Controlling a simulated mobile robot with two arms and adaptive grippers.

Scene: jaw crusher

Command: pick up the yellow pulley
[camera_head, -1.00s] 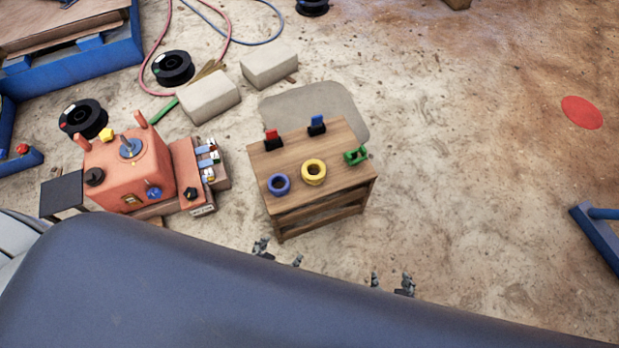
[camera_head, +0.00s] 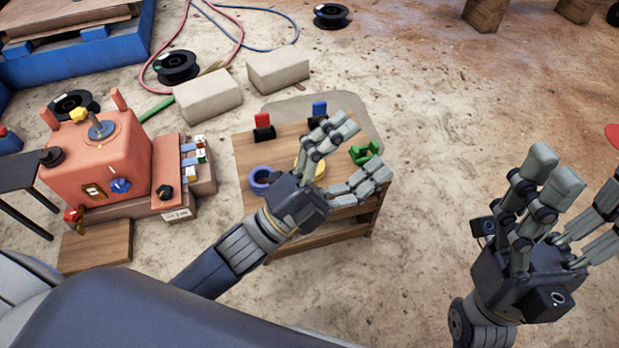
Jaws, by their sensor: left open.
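The yellow pulley (camera_head: 319,169) lies on the small wooden table (camera_head: 249,150), mostly hidden behind my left gripper. My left gripper (camera_head: 360,153) is open over the table, its fingers pointing up and right. In this view it overlaps the pulley; I cannot tell the height between them, and nothing shows held. My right gripper (camera_head: 578,190) is at the right, over the floor and well away from the table, with its fingers spread and empty.
On the table are a blue ring (camera_head: 261,180), a green part (camera_head: 364,153), a red piece (camera_head: 262,121) and a blue piece (camera_head: 319,109). The orange machine (camera_head: 97,155) stands left of the table. Pale blocks (camera_head: 208,96) lie behind.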

